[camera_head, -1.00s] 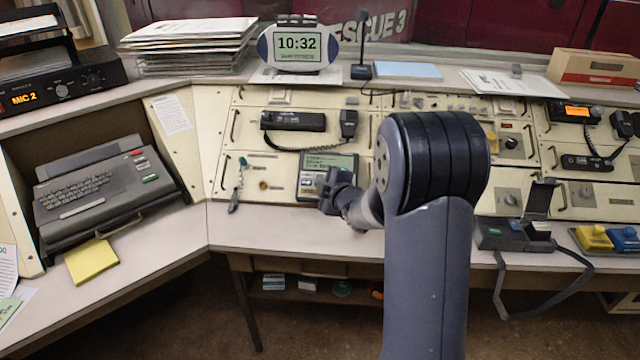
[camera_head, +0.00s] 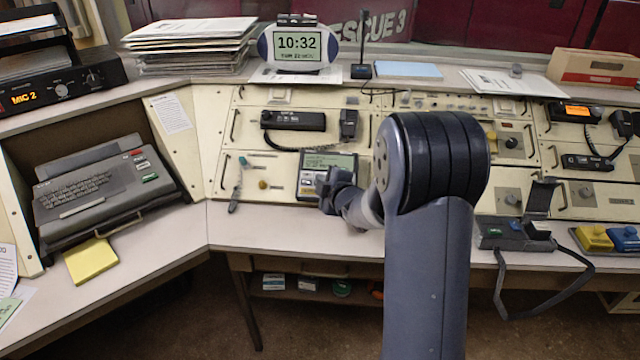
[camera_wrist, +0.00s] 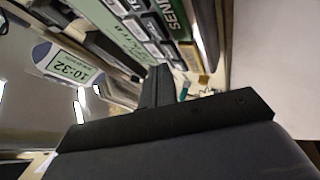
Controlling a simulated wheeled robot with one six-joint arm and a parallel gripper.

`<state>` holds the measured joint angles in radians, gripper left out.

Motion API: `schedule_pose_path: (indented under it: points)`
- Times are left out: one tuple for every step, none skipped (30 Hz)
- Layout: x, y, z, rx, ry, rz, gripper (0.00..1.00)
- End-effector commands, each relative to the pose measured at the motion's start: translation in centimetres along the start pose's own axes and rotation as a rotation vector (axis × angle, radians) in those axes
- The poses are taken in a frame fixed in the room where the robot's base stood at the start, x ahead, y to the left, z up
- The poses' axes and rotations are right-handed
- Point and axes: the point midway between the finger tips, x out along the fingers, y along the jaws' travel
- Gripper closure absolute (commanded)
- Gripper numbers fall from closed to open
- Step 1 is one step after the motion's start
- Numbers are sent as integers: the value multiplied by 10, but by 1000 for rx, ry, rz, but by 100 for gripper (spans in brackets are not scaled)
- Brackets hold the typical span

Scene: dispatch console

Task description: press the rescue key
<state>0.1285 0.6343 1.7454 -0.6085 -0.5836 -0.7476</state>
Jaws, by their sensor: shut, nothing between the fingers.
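A small keypad unit (camera_head: 306,184) with a green screen (camera_head: 330,161) stands on the sloped console panel, left of my arm. In the wrist view its green screen (camera_wrist: 103,27) and several grey keys (camera_wrist: 140,28) show close up, with the word SEND along one edge. I cannot read the key labels, so I cannot tell which is the rescue key. My gripper (camera_head: 328,190) is shut and empty at the unit's lower right and hides part of its keys. Its fingers (camera_wrist: 157,82) point toward the keys in the wrist view; contact cannot be told.
A radio handset (camera_head: 293,121) sits above the unit, and a pen-like item (camera_head: 235,197) on a cord hangs to its left. A football-shaped clock (camera_head: 299,46) stands on the shelf. The desk front (camera_head: 270,225) is clear.

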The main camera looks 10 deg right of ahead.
Motion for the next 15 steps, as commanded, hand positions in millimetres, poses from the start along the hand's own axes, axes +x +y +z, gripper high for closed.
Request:
schedule_pose_path:
  points:
    - [2, -3, 2, 0, 0, 0, 100]
    - [3, -3, 2, 0, 0, 0, 100]
    - [4, -4, 3, 0, 0, 1, 100]
    - [4, -4, 4, -1, 0, 1, 100]
    - [5, -4, 4, -1, 0, 1, 100]
    - [5, -4, 4, -1, 0, 1, 100]
    - [5, -4, 4, -1, 0, 1, 100]
    - [5, -4, 4, -1, 0, 0, 100]
    - [5, -3, 4, -1, 0, 0, 100]
    - [5, -3, 4, -1, 0, 0, 100]
    - [5, -3, 4, -1, 0, 0, 100]
    - [5, -3, 4, -1, 0, 0, 100]
    - [5, -3, 4, -1, 0, 0, 100]
    - [5, -3, 4, -1, 0, 0, 100]
    - [5, -4, 4, -1, 0, 0, 100]
